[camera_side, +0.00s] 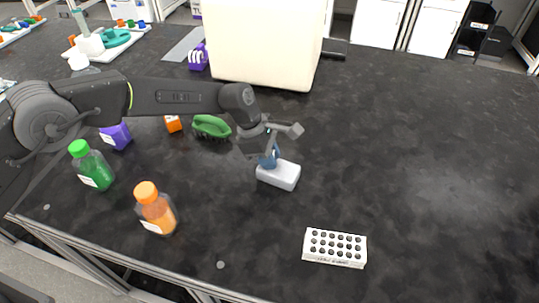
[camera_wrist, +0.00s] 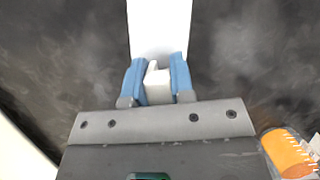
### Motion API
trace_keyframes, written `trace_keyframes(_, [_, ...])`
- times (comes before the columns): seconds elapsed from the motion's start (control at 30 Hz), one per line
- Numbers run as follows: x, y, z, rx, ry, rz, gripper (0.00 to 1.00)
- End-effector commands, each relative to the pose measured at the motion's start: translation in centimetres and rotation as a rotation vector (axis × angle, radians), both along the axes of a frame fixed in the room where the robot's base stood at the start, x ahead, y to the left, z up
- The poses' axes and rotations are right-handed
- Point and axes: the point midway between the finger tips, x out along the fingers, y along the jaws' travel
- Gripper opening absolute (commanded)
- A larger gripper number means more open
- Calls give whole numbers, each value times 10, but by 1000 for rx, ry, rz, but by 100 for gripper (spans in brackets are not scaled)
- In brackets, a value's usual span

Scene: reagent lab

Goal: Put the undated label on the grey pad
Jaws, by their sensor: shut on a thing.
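My gripper (camera_side: 270,158) is low over the middle of the table, its blue fingers shut on the upright knob of a white block (camera_side: 279,176). In the wrist view the fingers (camera_wrist: 158,76) pinch the knob from both sides, and the white body (camera_wrist: 160,28) extends away past them. The block is at or just above the table; I cannot tell whether it touches. No date or writing shows on it. A flat grey sheet (camera_side: 183,46), perhaps the grey pad, lies at the back left. I cannot make out a separate undated label.
A green-capped bottle (camera_side: 91,167) and an orange-capped bottle (camera_side: 155,209) stand at the left front. A green rack (camera_side: 211,127) is left of my gripper. A white tube rack (camera_side: 335,248) lies at the front. A large cream box (camera_side: 265,40) stands behind. The right side is clear.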

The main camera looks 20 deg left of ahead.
Motion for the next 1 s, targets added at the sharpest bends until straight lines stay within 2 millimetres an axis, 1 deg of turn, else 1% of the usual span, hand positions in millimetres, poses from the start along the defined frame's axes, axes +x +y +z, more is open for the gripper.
trace_keyframes(0.27, [0, 0, -3, 0, 0, 0, 1])
trace_keyframes(0.3, [0, 0, -3, -1, 0, 0, 24])
trace_keyframes(0.5, [0, 0, -2, 0, 0, 0, 43])
trace_keyframes(0.57, [0, 0, -2, 0, 0, 0, 48])
trace_keyframes(0.83, [0, 0, 0, -1, -1, 0, 48])
trace_keyframes(0.93, [1, 3, 9, -1, -2, 1, 48])
trace_keyframes(1.0, [1, 7, 19, -1, -3, 1, 48])
